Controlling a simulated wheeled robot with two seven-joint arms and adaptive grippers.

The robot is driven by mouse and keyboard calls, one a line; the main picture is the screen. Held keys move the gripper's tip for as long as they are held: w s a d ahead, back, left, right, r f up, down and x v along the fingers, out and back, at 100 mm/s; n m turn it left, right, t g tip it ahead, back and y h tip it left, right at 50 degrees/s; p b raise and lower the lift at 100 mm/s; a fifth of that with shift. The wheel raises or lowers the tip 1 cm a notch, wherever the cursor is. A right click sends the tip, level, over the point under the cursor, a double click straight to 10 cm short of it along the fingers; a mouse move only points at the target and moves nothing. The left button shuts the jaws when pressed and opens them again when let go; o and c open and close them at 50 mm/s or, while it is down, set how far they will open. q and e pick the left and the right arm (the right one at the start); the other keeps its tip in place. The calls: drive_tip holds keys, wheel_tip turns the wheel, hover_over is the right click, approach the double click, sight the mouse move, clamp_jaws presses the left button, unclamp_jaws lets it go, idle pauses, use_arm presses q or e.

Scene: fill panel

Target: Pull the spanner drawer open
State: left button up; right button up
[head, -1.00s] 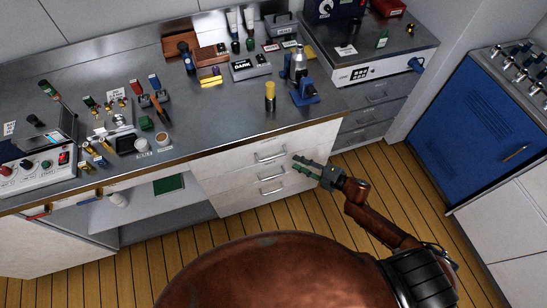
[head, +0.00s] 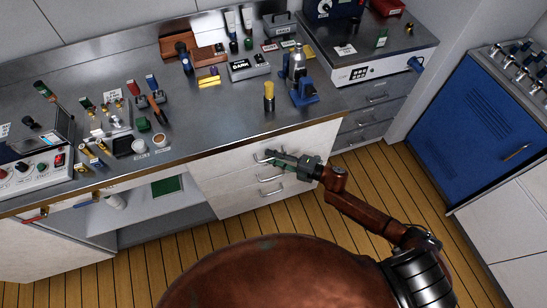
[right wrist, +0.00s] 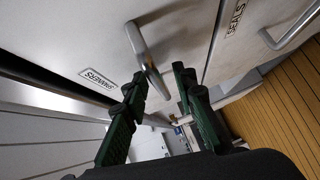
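The spanner drawer (head: 228,161) is the top drawer under the bench, and its front looks flush with the cabinet. Its "SPANNERS" label (right wrist: 98,79) shows in the right wrist view, beside its metal bar handle (right wrist: 143,48). My right gripper (head: 273,157) is at this handle. In the right wrist view the two green-black fingers of the right gripper (right wrist: 159,76) are apart, with the lower end of the handle between them. I see a gap at the fingers, and contact cannot be made out. My left gripper is not in view.
A drawer labelled "SEALS" (right wrist: 236,17) is beside the spanner drawer in the right wrist view; its handle (right wrist: 292,27) is close. The bench top (head: 215,118) holds tools and a blue microscope-like stand (head: 304,92). Wooden floor (head: 300,218) in front of the drawers is clear.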

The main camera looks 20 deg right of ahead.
drive_tip(key=shift+c, duration=0.4)
clamp_jaws()
